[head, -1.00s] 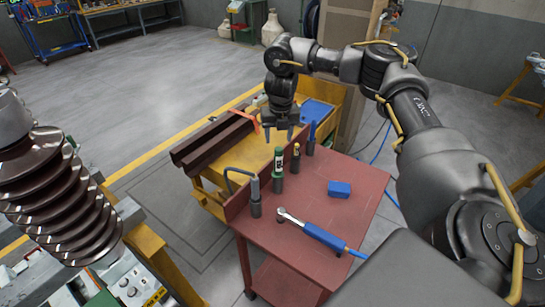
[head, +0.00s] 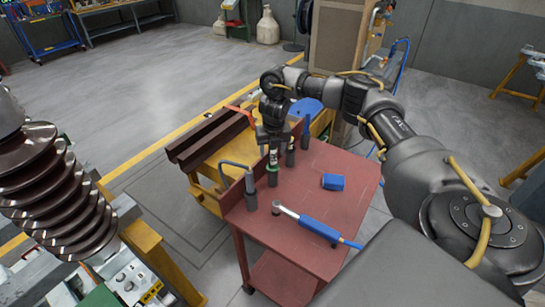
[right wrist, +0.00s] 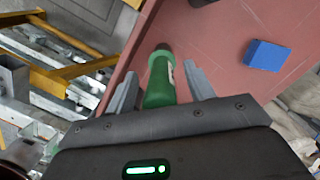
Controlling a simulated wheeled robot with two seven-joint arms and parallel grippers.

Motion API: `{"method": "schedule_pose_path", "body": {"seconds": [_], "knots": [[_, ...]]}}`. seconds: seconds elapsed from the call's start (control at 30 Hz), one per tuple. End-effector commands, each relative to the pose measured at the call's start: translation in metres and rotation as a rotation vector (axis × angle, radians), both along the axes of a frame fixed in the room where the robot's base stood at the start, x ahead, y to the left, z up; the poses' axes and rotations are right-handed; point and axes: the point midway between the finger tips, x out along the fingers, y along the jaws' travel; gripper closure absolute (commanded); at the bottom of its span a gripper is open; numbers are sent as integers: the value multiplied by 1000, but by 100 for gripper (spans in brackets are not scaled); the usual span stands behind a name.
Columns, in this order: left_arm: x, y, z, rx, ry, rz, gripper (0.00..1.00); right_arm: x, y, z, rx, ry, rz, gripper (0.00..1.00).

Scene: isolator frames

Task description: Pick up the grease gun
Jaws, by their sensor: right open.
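A green cylindrical tool (head: 273,161) with a pale label stands upright in a dark holder on the red table; it seems to be the grease gun. My right gripper (head: 272,143) is open just over its upper end. In the right wrist view the green tool (right wrist: 160,85) lies between the two spread fingers of my right gripper (right wrist: 162,82), with a gap to the right finger; contact on the left is unclear. The gripper partly covers the tool's top in the head view. My left gripper is not in view.
A grey tool with a bent blue handle (head: 249,187) stands at left on the red table (head: 318,180). A blue tool (head: 305,132) stands behind. A blue block (head: 333,182) and a ratchet-like tool with a blue grip (head: 318,228) lie in front. The table's right side is clear.

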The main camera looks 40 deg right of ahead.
Motion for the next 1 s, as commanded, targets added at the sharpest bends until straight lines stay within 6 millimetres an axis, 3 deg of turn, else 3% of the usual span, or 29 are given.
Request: {"method": "schedule_pose_path", "body": {"seconds": [0.3, 0.7, 1.0], "knots": [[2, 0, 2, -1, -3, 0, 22, 1, 0, -5, -1, -1, 1, 48], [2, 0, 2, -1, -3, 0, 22, 1, 0, -5, -1, -1, 1, 100], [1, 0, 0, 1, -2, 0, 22, 2, 0, 1, 0, -4, 1, 100]]}}
